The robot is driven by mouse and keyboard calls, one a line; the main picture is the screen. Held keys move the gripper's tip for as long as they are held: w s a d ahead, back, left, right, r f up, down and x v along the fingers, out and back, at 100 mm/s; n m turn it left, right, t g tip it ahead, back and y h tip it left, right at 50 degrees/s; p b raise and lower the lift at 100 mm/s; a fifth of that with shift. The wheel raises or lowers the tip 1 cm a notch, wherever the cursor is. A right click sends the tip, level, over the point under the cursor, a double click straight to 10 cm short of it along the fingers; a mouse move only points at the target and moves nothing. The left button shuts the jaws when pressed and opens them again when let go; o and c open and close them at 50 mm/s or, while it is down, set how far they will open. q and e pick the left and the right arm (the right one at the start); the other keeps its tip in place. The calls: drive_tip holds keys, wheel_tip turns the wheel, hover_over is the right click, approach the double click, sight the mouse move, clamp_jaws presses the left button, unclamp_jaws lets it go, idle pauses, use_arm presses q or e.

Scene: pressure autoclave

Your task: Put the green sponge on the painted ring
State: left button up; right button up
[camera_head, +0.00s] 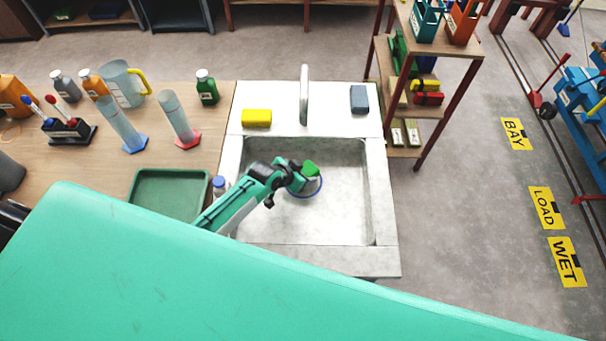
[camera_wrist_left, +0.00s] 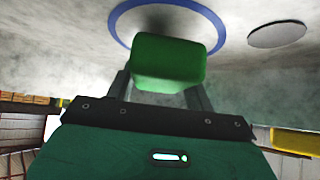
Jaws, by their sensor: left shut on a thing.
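The green sponge (camera_head: 311,169) is held at the end of my left arm over the sink basin; it also shows in the left wrist view (camera_wrist_left: 168,63). My left gripper (camera_head: 300,178) is shut on it, with a finger on each side in the left wrist view (camera_wrist_left: 165,92). The painted ring (camera_head: 308,197) is a blue circle on the basin floor, partly hidden by the gripper and sponge. In the left wrist view the ring (camera_wrist_left: 222,34) lies just beyond the sponge, with a dark shadow inside it. The sponge appears apart from the floor. My right gripper is not in view.
The sink (camera_head: 345,225) has a tall faucet (camera_head: 304,95) behind the basin. A yellow sponge (camera_head: 257,118) and a grey-blue block (camera_head: 359,100) lie on its back ledge. A green tray (camera_head: 140,205) and several bottles and cylinders stand on the left counter. The basin's right side is clear.

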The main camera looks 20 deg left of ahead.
use_arm(q)
drive_tip(key=shift+f, duration=0.9)
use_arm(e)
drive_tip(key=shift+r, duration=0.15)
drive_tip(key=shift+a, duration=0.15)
use_arm(q)
drive_tip(key=shift+f, duration=0.1)
drive_tip(key=o, duration=1)
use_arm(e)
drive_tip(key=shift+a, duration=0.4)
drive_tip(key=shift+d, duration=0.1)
